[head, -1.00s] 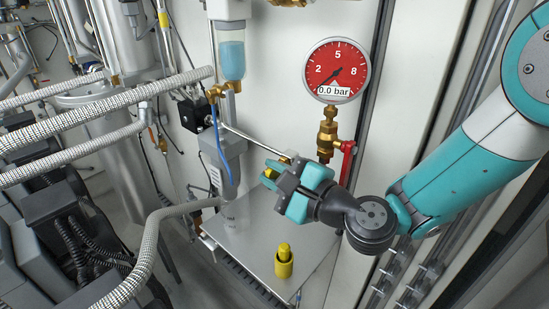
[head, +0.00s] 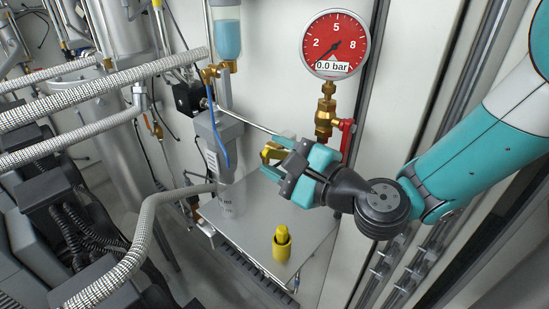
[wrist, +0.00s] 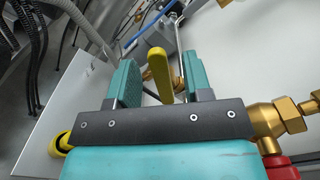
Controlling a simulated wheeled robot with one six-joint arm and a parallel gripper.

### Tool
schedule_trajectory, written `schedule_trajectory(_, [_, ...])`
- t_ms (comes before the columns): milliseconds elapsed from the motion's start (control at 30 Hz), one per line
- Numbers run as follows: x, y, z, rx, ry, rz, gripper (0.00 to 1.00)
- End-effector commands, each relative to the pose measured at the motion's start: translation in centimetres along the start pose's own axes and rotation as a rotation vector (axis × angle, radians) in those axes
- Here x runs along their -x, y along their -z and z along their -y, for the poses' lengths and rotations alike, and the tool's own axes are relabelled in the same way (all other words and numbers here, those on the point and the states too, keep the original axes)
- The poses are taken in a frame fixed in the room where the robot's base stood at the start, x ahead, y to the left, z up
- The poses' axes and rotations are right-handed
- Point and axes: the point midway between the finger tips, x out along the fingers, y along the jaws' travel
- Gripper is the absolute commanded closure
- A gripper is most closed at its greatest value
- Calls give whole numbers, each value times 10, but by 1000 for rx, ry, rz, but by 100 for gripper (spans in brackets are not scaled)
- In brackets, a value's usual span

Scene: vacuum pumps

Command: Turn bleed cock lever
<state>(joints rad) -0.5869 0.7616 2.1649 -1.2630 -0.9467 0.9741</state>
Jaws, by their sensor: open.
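A yellow lever (wrist: 158,75), which I take for the bleed cock lever, stands between my gripper's two teal fingers in the wrist view. A narrow gap shows on each side of it. In the head view the yellow lever (head: 270,153) shows at the fingertips, partly hidden by them, at the end of a thin pipe. My gripper (head: 290,167) reaches in from the right and is open around the lever. It also shows in the wrist view (wrist: 158,85). Whether a finger touches the lever I cannot tell.
A red gauge (head: 336,44) reading 0.0 bar sits on a brass fitting (head: 325,112) with a red handle (head: 345,137) close behind my gripper. A yellow post (head: 281,246) stands on the metal plate (head: 240,228) below. Ribbed hoses (head: 100,105) fill the left.

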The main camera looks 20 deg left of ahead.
Motion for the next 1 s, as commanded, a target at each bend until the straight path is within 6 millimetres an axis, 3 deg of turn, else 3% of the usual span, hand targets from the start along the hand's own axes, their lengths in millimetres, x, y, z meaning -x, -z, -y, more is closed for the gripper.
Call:
schedule_trajectory(467, [6,0,-1,1,-1,0,54])
schedule_trajectory(1000, [56,2,-2,1,1,-1,54])
